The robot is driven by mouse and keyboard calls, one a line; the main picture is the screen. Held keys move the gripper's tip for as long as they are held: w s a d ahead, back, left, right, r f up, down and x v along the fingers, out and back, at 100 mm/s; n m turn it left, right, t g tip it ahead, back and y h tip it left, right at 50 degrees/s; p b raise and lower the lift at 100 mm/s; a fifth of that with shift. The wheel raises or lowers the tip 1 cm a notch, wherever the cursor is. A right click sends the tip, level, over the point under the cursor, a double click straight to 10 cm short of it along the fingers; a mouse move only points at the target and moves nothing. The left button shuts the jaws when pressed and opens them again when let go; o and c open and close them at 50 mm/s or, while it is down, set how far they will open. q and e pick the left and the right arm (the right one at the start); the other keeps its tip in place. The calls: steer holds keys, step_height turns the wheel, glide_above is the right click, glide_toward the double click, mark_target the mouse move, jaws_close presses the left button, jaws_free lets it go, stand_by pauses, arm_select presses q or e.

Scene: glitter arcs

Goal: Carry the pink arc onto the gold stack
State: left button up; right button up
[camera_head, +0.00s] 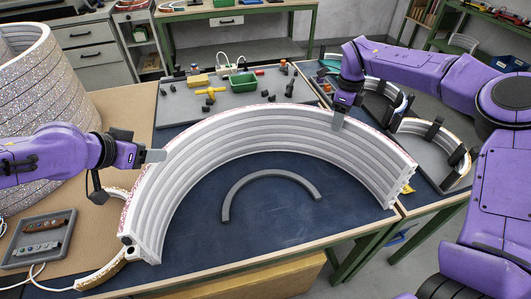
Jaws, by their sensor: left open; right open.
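A large stack of white ribbed arcs (215,150) stands on the dark blue mat, curving away at the back. Pink glitter shows along its outer upper edge, so the pink arc (394,149) appears to be its top layer. My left gripper (155,156) is open at the left part of the stack's rim. My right gripper (339,119) is open at the rim right of centre; whether either touches is unclear. A gold-edged arc (464,168) sits in a fixture at the right. Gold also shows on a curved piece (102,273) at lower left, partly hidden. Which is the gold stack is unclear.
A small dark grey arc (271,177) lies on the blue mat (300,225) inside the curve. A grey board (175,102) with a green bin (242,81) and small parts lies behind. A tall glittery cylinder (40,90) stands left. A grey tray (37,238) sits front left.

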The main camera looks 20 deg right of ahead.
arm_select(q)
steer(key=v, duration=0.6)
steer(key=shift+s+a+r, duration=0.1)
steer(key=shift+s, duration=0.05)
arm_select(e)
steer(key=shift+s+r, duration=0.15)
arm_select(q)
steer(key=shift+s+a+r, duration=0.2)
steer(key=shift+s+r, duration=0.05)
steer(key=shift+r, duration=0.05)
arm_select(e)
step_height(320, 180, up, 12)
